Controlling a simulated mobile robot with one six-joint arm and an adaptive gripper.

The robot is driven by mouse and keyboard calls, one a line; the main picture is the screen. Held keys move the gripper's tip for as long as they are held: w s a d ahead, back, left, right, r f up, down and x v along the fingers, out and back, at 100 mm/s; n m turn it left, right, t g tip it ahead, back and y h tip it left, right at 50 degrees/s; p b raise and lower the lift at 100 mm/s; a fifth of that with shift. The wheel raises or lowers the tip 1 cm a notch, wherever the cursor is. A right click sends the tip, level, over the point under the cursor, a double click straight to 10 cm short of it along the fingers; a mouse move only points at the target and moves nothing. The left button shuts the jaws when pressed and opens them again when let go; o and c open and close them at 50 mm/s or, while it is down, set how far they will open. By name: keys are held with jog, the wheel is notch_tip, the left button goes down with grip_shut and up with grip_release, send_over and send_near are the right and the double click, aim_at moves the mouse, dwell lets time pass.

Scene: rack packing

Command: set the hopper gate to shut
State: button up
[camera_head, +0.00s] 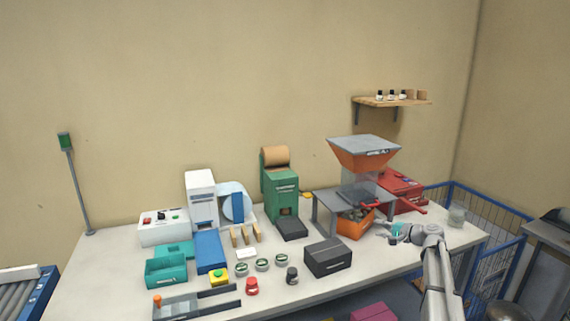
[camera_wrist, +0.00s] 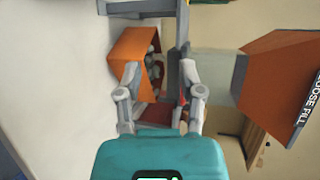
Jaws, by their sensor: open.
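The orange hopper (camera_head: 362,155) with a grey rim stands above a grey stand (camera_head: 322,207). In the wrist view the hopper (camera_wrist: 282,82) is at the right, turned sideways, with a "LOOSE FILL" label. A small red piece (camera_head: 367,206) shows at the stand, perhaps the gate handle; its setting cannot be told. An orange bin (camera_head: 350,229) with grey-green pieces sits under the stand. My gripper (camera_head: 389,229) is open at the stand's right front. In the wrist view my gripper (camera_wrist: 159,75) has its fingers spread, with the bin (camera_wrist: 128,50) and a stand leg beyond.
A red machine (camera_head: 401,187) with a protruding handle stands right behind the stand. A blue wire cage (camera_head: 490,235) is beyond the table.

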jog(key=s+a+f+n+g+h, duration=0.25)
jog(key=s+a+f+g, duration=0.2)
jog(key=s+a, duration=0.4)
jog(key=s+a+f+n+g+h, duration=0.25)
jog(key=s+a+f, duration=0.25)
jog(key=s+a, duration=0.3)
jog(key=s+f+n+g+h, duration=0.2)
jog(key=s+h, duration=0.1)
jog(key=s, duration=0.6)
jog(key=s+f+n+g+h, duration=0.1)
jog(key=s+f+n+h, duration=0.1)
jog(key=s, duration=0.8)
jog(key=shift+a+n+g+h, duration=0.35)
jog(key=shift+n+g+h, duration=0.05)
